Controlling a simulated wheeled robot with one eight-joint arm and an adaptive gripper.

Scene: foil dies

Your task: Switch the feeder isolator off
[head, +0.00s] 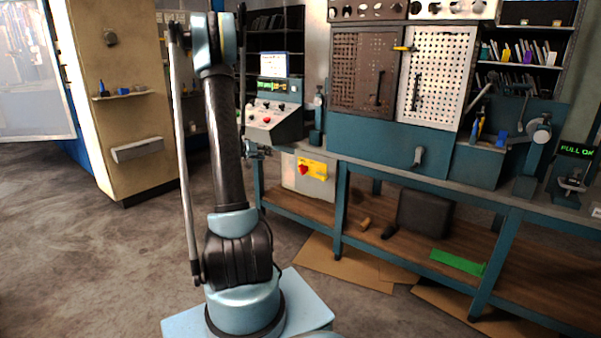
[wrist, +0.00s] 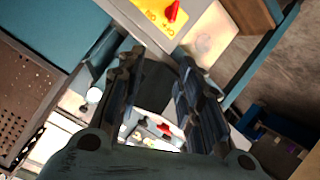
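The feeder isolator appears to be the red rotary knob (head: 303,169) on a yellow plate (head: 319,170), on the front of a pale grey box (head: 291,178) under the left end of the bench. In the wrist view the red knob (wrist: 173,11) and yellow plate (wrist: 152,14) are at the top, beyond my fingertips. In the head view my arm's end is not clearly seen.
A control console (head: 272,119) with a red button stands above and left of the grey box. The teal bench (head: 440,178) runs right, with a lower wooden shelf (head: 375,225). Cardboard (head: 340,262) lies on the floor. Open floor is at left.

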